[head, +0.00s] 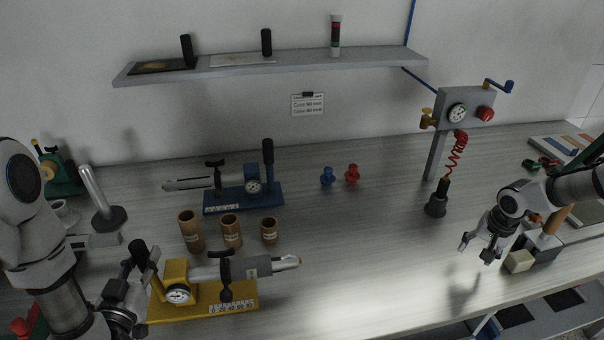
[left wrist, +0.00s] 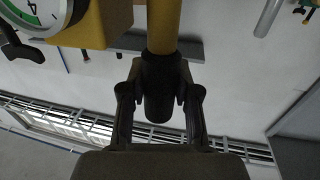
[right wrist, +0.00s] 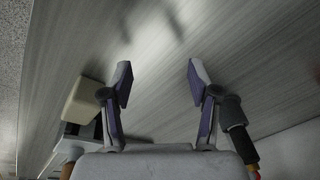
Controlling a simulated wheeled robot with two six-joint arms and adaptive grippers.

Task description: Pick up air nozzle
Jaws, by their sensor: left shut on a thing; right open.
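A black nozzle (head: 443,188) stands upright in a dark holder (head: 436,207) at the right of the bench. A red coiled hose (head: 457,155) runs from it up to a grey gauge panel (head: 466,111). My right gripper (head: 475,250) is open and empty above the bench, in front and to the right of the nozzle. Its spread fingers show in the right wrist view (right wrist: 160,75), with bare bench between them. My left gripper (head: 128,280) is shut on the black handle (left wrist: 157,85) of the yellow fixture's lever. The yellow fixture (head: 205,300) stands at the front left.
A beige block (head: 519,261) sits close beside my right gripper. A blue fixture (head: 243,197), several brown cups (head: 231,231), a blue fitting (head: 327,176) and a red fitting (head: 352,174) stand left of the nozzle. The bench between cups and nozzle is clear.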

